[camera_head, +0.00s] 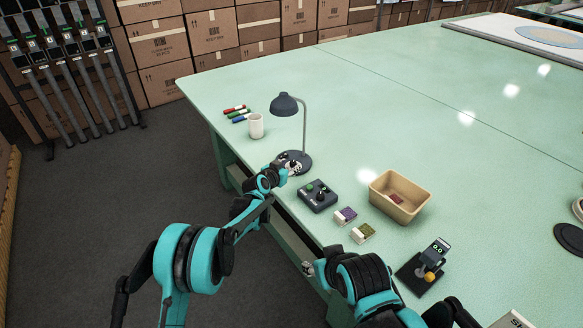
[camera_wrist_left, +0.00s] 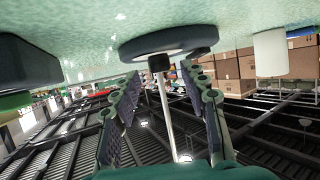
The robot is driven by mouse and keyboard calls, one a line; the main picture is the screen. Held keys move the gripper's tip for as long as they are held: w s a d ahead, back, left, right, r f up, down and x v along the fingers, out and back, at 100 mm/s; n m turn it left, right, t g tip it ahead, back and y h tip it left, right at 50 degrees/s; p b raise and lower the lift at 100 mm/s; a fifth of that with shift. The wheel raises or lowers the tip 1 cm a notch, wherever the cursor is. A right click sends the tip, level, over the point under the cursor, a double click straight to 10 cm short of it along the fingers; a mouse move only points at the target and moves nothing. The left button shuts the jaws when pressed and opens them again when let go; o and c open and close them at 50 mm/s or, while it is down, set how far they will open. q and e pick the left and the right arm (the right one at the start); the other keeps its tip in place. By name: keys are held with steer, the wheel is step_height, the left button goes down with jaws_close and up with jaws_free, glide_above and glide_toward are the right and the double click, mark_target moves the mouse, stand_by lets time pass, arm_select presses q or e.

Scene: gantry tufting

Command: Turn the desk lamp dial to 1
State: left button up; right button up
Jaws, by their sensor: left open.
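The desk lamp (camera_head: 285,106) stands near the table's left edge, with a dark shade, thin stem and round base. In the left wrist view, which is upside down, the lamp base (camera_wrist_left: 190,38) is at the top centre. A small black dial (camera_wrist_left: 158,62) shows at the base's near edge; its setting cannot be read. My left gripper (camera_head: 290,167) is at the base in the head view. In the wrist view its open fingers (camera_wrist_left: 163,78) spread either side of the dial, with gaps visible. My right gripper (camera_head: 308,268) is low by the table's front edge, largely hidden by its arm.
A dark control box (camera_head: 318,196) with a green button is right of the base.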

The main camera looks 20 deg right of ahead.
mark_target(293, 164)
arm_select(q)
steer(key=shift+b+x, duration=0.3)
steer(key=shift+x, duration=0.95)
steer(key=shift+r, duration=0.1)
jaws_close()
steer(key=shift+s+n+t+y, duration=0.1)
steer(key=shift+n+t+y, duration=0.2)
steer(key=shift+s+d+n+t+y+p, duration=0.15)
steer(key=shift+n+t+y, duration=0.25)
steer(key=shift+n+y, duration=0.2)
steer(key=shift+w+d+n+t+y+p, duration=0.15)
steer(key=shift+n+t+y, duration=0.25)
steer(key=shift+n+y, duration=0.2)
steer(key=shift+s+d+n+t+y, duration=0.15)
steer(key=shift+n+t+y, duration=0.25)
steer(key=shift+n+y, duration=1.15)
steer(key=shift+y, duration=0.35)
